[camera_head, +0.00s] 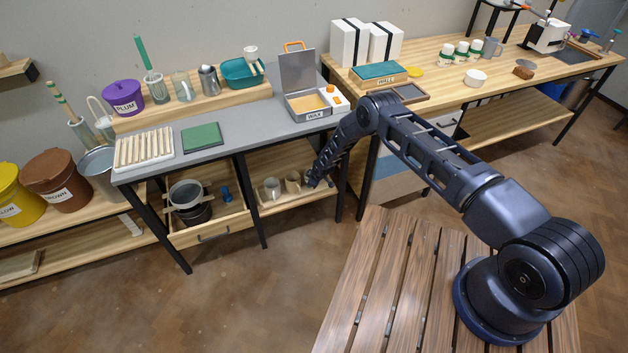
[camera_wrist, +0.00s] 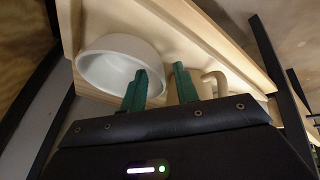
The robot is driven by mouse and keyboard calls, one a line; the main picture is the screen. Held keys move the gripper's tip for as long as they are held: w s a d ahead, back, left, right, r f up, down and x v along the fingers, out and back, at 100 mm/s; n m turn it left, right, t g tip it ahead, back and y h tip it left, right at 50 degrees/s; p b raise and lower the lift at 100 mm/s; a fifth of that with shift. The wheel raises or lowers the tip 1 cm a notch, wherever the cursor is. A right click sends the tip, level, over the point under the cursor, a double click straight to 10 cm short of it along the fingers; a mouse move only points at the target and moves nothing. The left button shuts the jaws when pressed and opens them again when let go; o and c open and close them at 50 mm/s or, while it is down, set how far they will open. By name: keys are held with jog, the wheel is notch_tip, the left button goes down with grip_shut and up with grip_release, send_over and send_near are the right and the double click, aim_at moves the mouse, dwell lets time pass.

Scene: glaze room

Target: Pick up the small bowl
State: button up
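A small white bowl (camera_wrist: 105,68) shows in the wrist view, with its hollow side toward the camera, on a pale wooden surface. My gripper (camera_wrist: 160,82) has two green fingers, parted. The left finger overlaps the bowl's right part in the picture and the right finger stands just right of its rim. I cannot tell whether either finger touches the bowl. In the head view my gripper (camera_head: 314,181) is low at the shelf under the grey table, and the bowl cannot be made out there.
A beige mug (camera_wrist: 214,80) is close right of the fingers. In the head view two mugs, one grey (camera_head: 272,187) and one beige (camera_head: 292,182), stand on the shelf left of my gripper. Dark table legs (camera_head: 342,195) frame it. An open drawer (camera_head: 208,222) holds stacked bowls.

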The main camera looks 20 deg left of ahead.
jog(key=shift+w+a+f, duration=0.1)
jog(key=shift+a+f, duration=0.05)
jog(key=shift+f, duration=0.2)
grip_shut()
jog(key=shift+r, duration=0.1)
notch_tip(320, 180, up, 10)
jog(key=shift+f, duration=0.1)
dwell(0.5)
